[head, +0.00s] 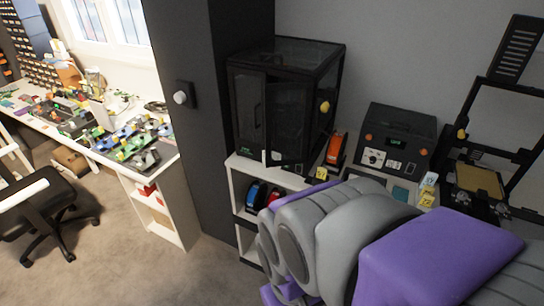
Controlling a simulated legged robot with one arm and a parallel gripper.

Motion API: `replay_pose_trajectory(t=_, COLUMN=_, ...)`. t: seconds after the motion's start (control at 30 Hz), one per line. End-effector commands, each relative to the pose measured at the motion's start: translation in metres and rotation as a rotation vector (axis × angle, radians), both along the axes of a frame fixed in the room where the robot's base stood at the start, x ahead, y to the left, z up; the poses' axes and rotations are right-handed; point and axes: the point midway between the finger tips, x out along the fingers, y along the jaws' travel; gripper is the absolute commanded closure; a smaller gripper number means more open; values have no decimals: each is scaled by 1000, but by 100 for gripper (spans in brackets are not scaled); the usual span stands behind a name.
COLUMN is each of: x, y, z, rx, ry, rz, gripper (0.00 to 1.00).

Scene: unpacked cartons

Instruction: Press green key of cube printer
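A black cube-shaped printer (285,95) with dark glass panels stands on a white shelf unit, against the grey wall. A yellow round spot (324,107) shows on its right side. A tiny green mark (245,152) shows low on its front; it is too small to tell whether it is a key. My grey and purple arm fills the lower right, in front of the shelf and well below the printer. My gripper is not in view.
A dark device with a small green display (395,141) stands right of the printer, with an orange spool (336,148) between them. An open-frame printer (480,180) is at far right. A dark pillar (212,120) stands left. Floor at lower left is clear near a chair (40,215).

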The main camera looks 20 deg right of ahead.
Motion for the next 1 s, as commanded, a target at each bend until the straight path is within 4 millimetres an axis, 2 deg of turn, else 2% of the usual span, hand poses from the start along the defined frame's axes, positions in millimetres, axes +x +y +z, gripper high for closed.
replay_pose_trajectory(t=0.87, x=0, y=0, z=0, rx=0, ry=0, rz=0, gripper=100)
replay_pose_trajectory(t=1.0, x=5, y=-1, z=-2, rx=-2, ry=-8, rz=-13, gripper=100)
